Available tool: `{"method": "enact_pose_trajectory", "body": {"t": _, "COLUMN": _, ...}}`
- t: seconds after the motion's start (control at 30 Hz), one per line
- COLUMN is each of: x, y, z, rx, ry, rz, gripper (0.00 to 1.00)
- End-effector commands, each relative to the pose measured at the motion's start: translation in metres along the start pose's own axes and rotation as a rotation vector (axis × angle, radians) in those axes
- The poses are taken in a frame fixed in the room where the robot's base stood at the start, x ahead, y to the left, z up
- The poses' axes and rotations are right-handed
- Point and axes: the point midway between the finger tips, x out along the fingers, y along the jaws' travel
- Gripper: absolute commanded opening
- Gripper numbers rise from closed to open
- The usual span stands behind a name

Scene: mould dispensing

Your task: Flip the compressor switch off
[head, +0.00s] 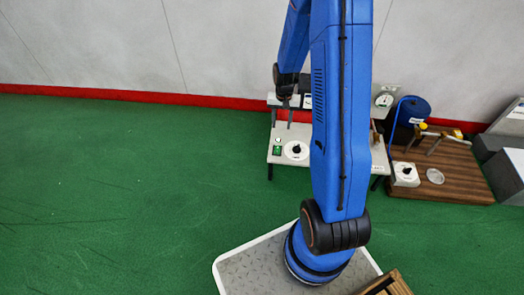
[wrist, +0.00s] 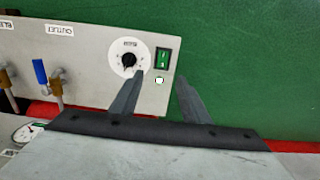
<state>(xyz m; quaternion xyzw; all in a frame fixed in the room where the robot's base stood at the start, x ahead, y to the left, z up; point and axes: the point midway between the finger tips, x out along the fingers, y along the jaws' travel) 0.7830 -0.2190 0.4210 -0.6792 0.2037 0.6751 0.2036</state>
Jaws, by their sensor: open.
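A green rocker switch (wrist: 163,58) in a dark frame sits on a pale panel (wrist: 90,85), beside a round white dial with a black knob (wrist: 129,60). In the head view the switch (head: 277,150) is at the left front of the panel. I cannot tell from the pictures whether it is the compressor's. My gripper (wrist: 160,77) is open and empty, with its two fingers spread either side of the switch and its label in the wrist view. In the head view my gripper (head: 282,124) hangs over the panel, seemingly above the switch.
Valves stand on the panel, one with a blue handle (wrist: 40,72), near an OUTLET label. In the head view a dark blue tank (head: 411,112) and a white knob box (head: 405,173) are at right by a wooden board (head: 455,180). Green floor at left is clear.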

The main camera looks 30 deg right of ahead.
Motion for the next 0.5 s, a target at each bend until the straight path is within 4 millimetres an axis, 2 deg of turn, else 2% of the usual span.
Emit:
{"method": "enact_pose_trajectory", "body": {"t": 0.27, "x": 0.019, "y": 0.002, "z": -0.002, "rx": 0.011, "ry": -0.007, "rz": 0.002, "gripper": 0.42}}
{"method": "enact_pose_trajectory", "body": {"t": 0.5, "x": 0.052, "y": 0.002, "z": -0.001, "rx": 0.010, "ry": -0.009, "rz": 0.003, "gripper": 0.42}}
